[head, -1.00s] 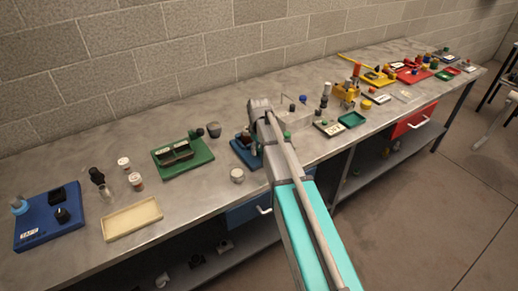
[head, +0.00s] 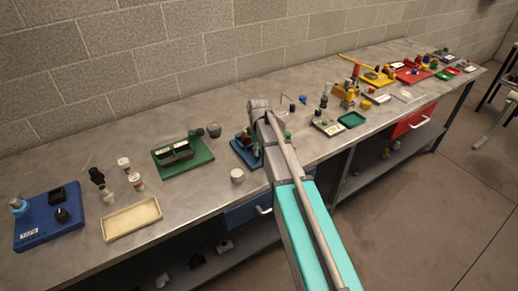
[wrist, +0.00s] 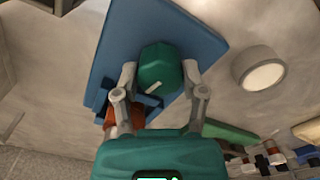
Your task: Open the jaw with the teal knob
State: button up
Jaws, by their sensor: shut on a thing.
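The teal knob (wrist: 160,68) is a faceted, rounded grip with a pale pointer line, seen end-on in the wrist view. My gripper (wrist: 160,76) has one finger on each side of it and is shut on it. The knob stands over a blue base plate (wrist: 112,38), with a blue block and a reddish-brown part beside it. In the head view the blue base (head: 240,153) shows left of my arm, which hides most of the fixture and my gripper. The jaw's opening cannot be made out.
A round whitish cup (head: 237,175) stands close to the blue base; it also shows in the wrist view (wrist: 262,69). A cream tray (head: 132,219) lies farther left.

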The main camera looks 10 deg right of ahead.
jog(key=o, duration=1.1)
jog(key=shift+o, duration=0.2)
jog(key=shift+m, duration=0.5)
